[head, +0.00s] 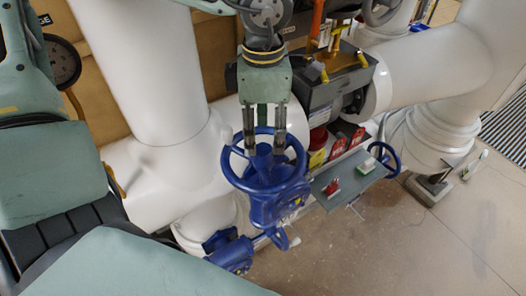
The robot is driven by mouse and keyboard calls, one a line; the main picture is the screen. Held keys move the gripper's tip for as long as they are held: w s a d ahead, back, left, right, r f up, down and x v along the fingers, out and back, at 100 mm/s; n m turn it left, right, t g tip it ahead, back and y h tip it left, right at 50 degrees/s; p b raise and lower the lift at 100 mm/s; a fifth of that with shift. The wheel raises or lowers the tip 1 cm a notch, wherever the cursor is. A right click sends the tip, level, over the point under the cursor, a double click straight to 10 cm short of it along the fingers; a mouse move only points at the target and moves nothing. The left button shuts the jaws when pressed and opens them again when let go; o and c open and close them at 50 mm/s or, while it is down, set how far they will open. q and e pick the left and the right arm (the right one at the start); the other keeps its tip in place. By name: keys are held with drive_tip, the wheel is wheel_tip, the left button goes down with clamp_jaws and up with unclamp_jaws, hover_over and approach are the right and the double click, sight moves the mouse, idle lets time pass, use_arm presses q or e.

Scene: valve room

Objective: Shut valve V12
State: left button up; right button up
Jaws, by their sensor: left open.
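A blue valve with a round handwheel (233,181) stands in front of the white pipes in the middle of the head view. No V12 tag is readable on it. My left gripper (265,150) comes down from above with its two fingers apart, over the wheel. The fingertips overlap the wheel's hub area and far rim in the picture; I cannot tell whether they touch. The gripper and its fingers hide part of the far rim. A second, smaller blue handwheel (396,164) is at the right, beyond a grey shelf. My right gripper is not in view.
The grey shelf (350,181) right of the valve carries a red item (332,187) and a green-and-white item (366,166). Thick white pipes (150,75) stand behind and left. A dark gauge (62,62) is at the upper left. Floor (400,250) at the lower right is clear.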

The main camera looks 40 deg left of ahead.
use_arm(q)
drive_tip(key=n+b, duration=0.6)
drive_tip(key=shift+f, duration=0.35)
drive_tip(key=shift+r+n+b, duration=0.25)
drive_tip(key=shift+n+b, duration=0.2)
drive_tip(key=shift+n, duration=0.45)
drive_tip(key=n+b, duration=0.2)
drive_tip(key=n, duration=0.1)
drive_tip(key=n+b, duration=0.2)
drive_tip(key=shift+f, duration=0.25)
drive_tip(key=shift+d+r+n+b, duration=0.15)
drive_tip(key=shift+n+b, duration=0.25)
drive_tip(key=shift+n, duration=0.8)
drive_tip(key=shift+r+n, duration=0.15)
drive_tip(key=shift+n, duration=0.15)
drive_tip(key=shift+a, duration=0.2)
